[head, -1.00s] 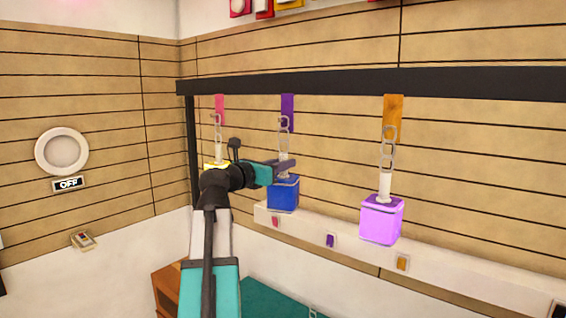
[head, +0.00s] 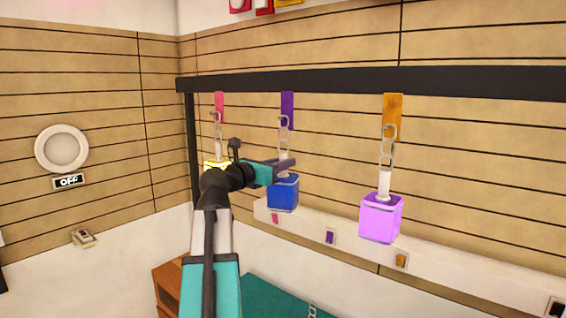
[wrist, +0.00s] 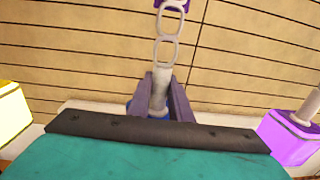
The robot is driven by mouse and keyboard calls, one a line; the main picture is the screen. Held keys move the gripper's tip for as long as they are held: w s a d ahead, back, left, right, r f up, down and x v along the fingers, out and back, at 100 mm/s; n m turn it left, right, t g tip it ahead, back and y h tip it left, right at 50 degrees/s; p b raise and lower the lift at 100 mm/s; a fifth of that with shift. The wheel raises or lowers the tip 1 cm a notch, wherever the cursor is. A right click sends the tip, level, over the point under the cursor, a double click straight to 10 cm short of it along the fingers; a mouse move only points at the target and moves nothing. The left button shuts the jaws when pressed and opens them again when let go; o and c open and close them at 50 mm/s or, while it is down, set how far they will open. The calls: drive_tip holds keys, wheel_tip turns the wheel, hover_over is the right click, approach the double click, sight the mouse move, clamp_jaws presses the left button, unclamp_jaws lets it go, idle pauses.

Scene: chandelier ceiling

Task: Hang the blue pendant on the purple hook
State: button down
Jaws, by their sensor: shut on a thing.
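The blue pendant (head: 283,194) is a blue cube with a white stem and a chain of pale links, upright below the purple hook (head: 287,110). My gripper (head: 287,165) is shut on its white stem just above the cube. In the wrist view the two fingers of my gripper (wrist: 161,92) close around the white stem (wrist: 162,85), and the chain (wrist: 167,38) rises to the purple hook (wrist: 171,4). The top link overlaps the lower part of the hook; I cannot tell whether the hook bears it.
A black bar (head: 350,83) carries the hooks. A yellow pendant (head: 216,166) is below the pink hook (head: 219,106) at left, partly hidden by my arm. A light purple pendant (head: 381,217) is below the orange hook (head: 393,112) at right. A white ledge (head: 350,240) runs below.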

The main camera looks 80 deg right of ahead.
idle(0.3)
drive_tip(key=c, duration=0.9)
unclamp_jaws()
drive_tip(key=shift+a, duration=0.15)
drive_tip(key=p+v, duration=0.3)
drive_tip(key=v, duration=0.4)
drive_tip(key=shift+a, duration=0.2)
idle(0.5)
idle(0.5)
